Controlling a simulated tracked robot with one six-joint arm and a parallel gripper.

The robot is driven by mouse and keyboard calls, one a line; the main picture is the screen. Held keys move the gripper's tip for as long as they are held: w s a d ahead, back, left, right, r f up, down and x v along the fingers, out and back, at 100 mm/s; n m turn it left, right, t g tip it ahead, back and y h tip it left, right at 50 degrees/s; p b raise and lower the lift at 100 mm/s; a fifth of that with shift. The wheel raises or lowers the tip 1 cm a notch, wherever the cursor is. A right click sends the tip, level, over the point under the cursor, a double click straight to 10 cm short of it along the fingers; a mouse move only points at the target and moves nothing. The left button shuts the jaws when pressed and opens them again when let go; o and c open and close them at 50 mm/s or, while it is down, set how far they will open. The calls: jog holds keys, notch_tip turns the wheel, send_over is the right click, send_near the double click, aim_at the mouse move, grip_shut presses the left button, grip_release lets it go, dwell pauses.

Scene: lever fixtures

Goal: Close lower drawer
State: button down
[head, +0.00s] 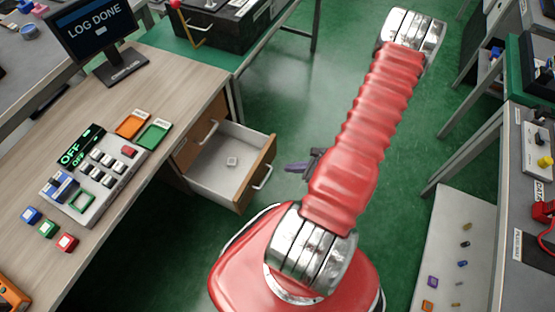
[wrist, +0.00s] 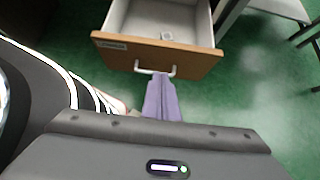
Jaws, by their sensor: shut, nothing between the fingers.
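The lower drawer (head: 257,177) is pulled out under the wooden desk, with a pale inside and a wooden front. It also shows in the wrist view (wrist: 160,56), with its white bar handle (wrist: 155,71) facing me. A small pale square object (head: 232,161) lies inside it. My gripper (head: 291,168) is just right of the drawer front in the head view, partly hidden by my red arm. Its purple fingers (wrist: 161,90) are shut and empty, with the tips at the handle in the wrist view. I cannot tell whether they touch it.
The upper drawer (head: 196,142) above is shut. The desk (head: 150,95) carries a button panel (head: 97,175), trays and a monitor (head: 92,30). Green floor is clear behind the drawer. A bench with fixtures (head: 535,150) stands at the right.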

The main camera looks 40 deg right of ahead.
aim_at(259, 165)
jog(key=shift+w+a+r+x, duration=0.1)
jog(key=shift+w+r+x, duration=0.25)
jog(key=shift+x, duration=1.8)
jog(key=shift+w+a+r+x, duration=0.15)
jog(key=shift+w+r+x, duration=0.15)
jog(key=shift+x, duration=1.8)
jog(key=shift+w+a+r+x, duration=0.1)
jog(key=shift+w+r+x, duration=0.25)
jog(key=shift+x, duration=1.8)
jog(key=shift+s, duration=0.1)
